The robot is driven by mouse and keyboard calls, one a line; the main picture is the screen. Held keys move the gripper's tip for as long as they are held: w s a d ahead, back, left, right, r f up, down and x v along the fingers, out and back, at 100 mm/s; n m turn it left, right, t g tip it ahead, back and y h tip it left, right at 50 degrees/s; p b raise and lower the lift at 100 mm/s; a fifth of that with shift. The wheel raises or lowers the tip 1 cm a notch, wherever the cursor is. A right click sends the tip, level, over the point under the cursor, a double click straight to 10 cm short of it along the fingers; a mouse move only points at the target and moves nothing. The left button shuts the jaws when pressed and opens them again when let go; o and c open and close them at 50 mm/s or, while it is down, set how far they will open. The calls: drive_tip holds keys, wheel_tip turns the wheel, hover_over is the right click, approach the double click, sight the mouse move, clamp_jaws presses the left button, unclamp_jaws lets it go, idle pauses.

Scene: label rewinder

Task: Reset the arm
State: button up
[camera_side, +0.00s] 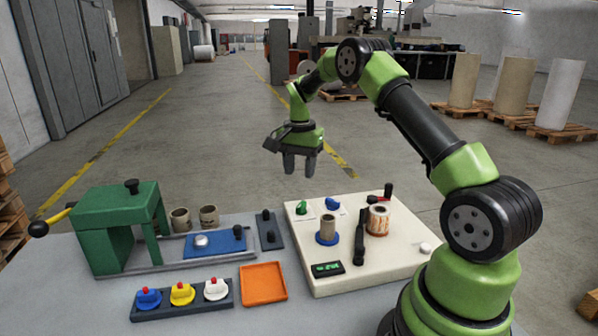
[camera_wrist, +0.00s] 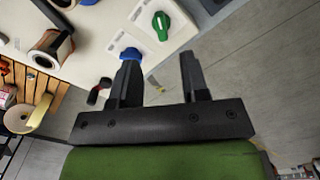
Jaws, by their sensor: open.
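My green and black arm reaches over from the right in the side view. My gripper (camera_side: 300,163) hangs fingers-down in the air above the back edge of the cream rewinder panel (camera_side: 337,262). Its two fingers are apart with nothing between them. In the wrist view my gripper (camera_wrist: 158,82) also shows open and empty, with part of a blue knob behind its left finger.
The panel carries a green knob (camera_side: 302,207), a blue knob (camera_side: 333,204), a core on a blue base (camera_side: 327,229) and a label roll (camera_side: 377,220). An orange tray (camera_side: 263,283), a green press (camera_side: 120,220) and a rack of coloured knobs (camera_side: 182,298) stand left.

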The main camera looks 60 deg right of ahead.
drive_tip(key=s+a+r+n+t, duration=0.2)
drive_tip(key=s+a+r+n, duration=0.1)
drive_tip(key=a+r, duration=0.45)
drive_tip(key=s+a+r+n+t, duration=0.2)
drive_tip(key=s+a+r+n, duration=0.1)
drive_tip(key=a+r, duration=0.4)
drive_tip(key=s+a+r+n+t+y, duration=0.1)
drive_tip(key=s+a+n, duration=0.2)
drive_tip(key=s, duration=0.4)
drive_tip(key=s+a+r+n+t+y, duration=0.1)
drive_tip(key=s+a+n+t, duration=0.1)
drive_tip(key=s+a, duration=0.3)
drive_tip(key=s+n, duration=0.1)
drive_tip(key=s, duration=0.2)
drive_tip(key=shift+a, duration=0.4)
